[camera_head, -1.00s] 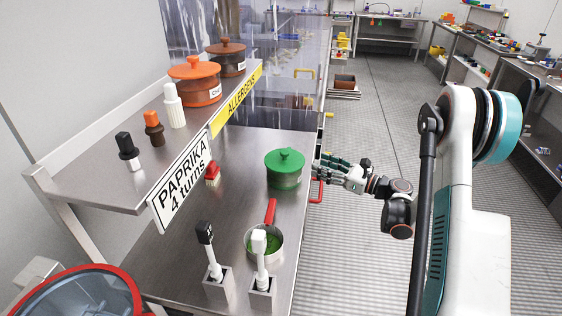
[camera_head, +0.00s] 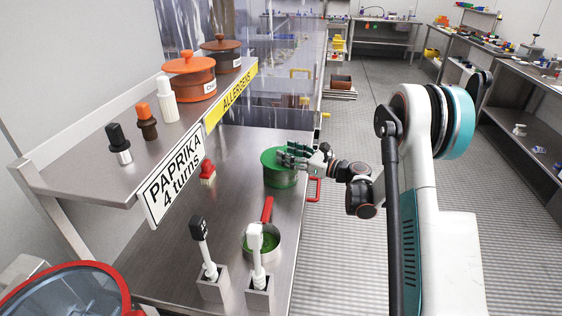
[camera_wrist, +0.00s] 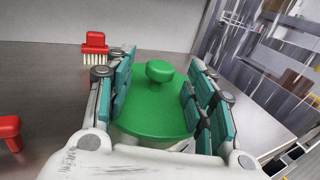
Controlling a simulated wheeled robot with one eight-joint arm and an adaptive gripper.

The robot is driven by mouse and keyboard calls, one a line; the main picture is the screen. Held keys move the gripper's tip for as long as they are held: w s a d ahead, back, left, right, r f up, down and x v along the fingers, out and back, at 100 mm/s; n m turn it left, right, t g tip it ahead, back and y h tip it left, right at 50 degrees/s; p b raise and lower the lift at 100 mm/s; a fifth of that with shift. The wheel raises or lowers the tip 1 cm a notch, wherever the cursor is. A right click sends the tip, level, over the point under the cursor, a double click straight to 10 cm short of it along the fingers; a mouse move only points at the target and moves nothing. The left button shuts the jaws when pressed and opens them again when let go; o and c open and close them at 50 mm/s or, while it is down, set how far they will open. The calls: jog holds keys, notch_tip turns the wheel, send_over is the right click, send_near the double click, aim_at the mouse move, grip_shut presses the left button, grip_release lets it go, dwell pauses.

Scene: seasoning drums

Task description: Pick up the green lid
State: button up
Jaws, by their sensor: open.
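The green lid (camera_wrist: 152,108) has a round knob (camera_wrist: 159,71) and shows between my gripper's open fingers in the wrist view. In the head view the lid (camera_head: 269,158) sits on a green drum (camera_head: 277,181) on the steel counter. My gripper (camera_head: 293,157) is open at the lid's right side, its fingers reaching over the lid and hiding its knob. In the wrist view the teal finger pads of my gripper (camera_wrist: 160,95) stand left and right of the knob, apart from it.
A red brush (camera_head: 207,173) stands left of the drum. A pan (camera_head: 264,242) with green contents and two holders with upright tools (camera_head: 212,285) are nearer. The shelf (camera_head: 85,178) on the left carries orange and brown pots (camera_head: 190,77) and several shakers.

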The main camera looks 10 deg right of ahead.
jog(key=shift+x, duration=0.9)
jog(key=c, duration=1.1)
